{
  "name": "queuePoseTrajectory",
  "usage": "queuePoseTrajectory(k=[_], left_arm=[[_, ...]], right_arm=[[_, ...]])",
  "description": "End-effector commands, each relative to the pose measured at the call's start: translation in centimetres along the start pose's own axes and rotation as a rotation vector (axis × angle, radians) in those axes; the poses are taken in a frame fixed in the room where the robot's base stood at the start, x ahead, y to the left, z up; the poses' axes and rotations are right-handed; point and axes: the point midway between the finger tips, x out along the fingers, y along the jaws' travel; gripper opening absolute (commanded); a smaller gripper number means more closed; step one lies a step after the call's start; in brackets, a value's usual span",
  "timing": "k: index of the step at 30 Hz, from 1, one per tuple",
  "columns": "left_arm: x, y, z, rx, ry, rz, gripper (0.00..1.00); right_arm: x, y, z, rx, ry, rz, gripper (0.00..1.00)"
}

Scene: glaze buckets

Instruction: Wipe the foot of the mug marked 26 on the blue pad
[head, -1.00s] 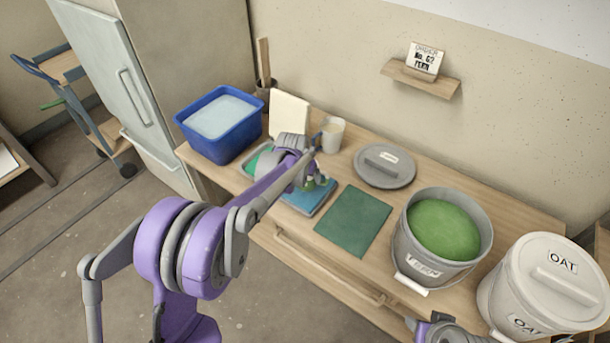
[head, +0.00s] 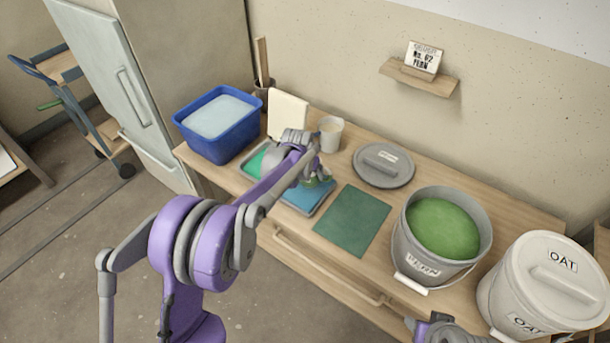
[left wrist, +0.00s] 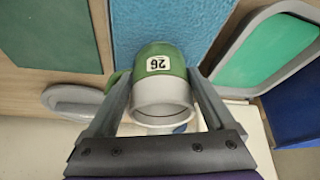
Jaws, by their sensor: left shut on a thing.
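The mug marked 26 (left wrist: 160,75) is green at its foot end, with a pale grey body and a white label. My left gripper (left wrist: 160,110) is shut on it, one finger on each side. Its open mouth faces the wrist camera and its foot end points to the blue pad (left wrist: 165,25). I cannot tell whether the foot touches the pad. In the head view the left gripper (head: 313,175) is over the blue pad (head: 308,199), largely hiding the mug. Part of my right arm shows at the bottom edge; its fingers are not clear.
A green tray section (head: 258,162) adjoins the pad; a dark green mat (head: 353,220) lies right of it. A cream cup (head: 331,134), grey lid (head: 383,165), blue tub (head: 218,125), open bucket of green glaze (head: 441,235) and lidded OAT bucket (head: 543,285) stand around.

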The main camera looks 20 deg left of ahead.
Motion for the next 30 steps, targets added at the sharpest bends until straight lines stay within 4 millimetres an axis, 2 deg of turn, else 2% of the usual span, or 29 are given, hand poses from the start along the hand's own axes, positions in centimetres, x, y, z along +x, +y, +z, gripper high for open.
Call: queuePoseTrajectory(k=[8, 30], left_arm=[[0.4, 0.3, -1.0, -0.001, 0.0, 0.0, 0.1], [-1.7, -1.3, 4.2, -0.001, 0.0, 0.0, 0.1]], right_arm=[[-0.1, 0.0, 0.0, 0.0, 0.0, 0.0, 0.5], [0.6, 0.0, 0.3, 0.0, -0.002, 0.0, 0.5]])
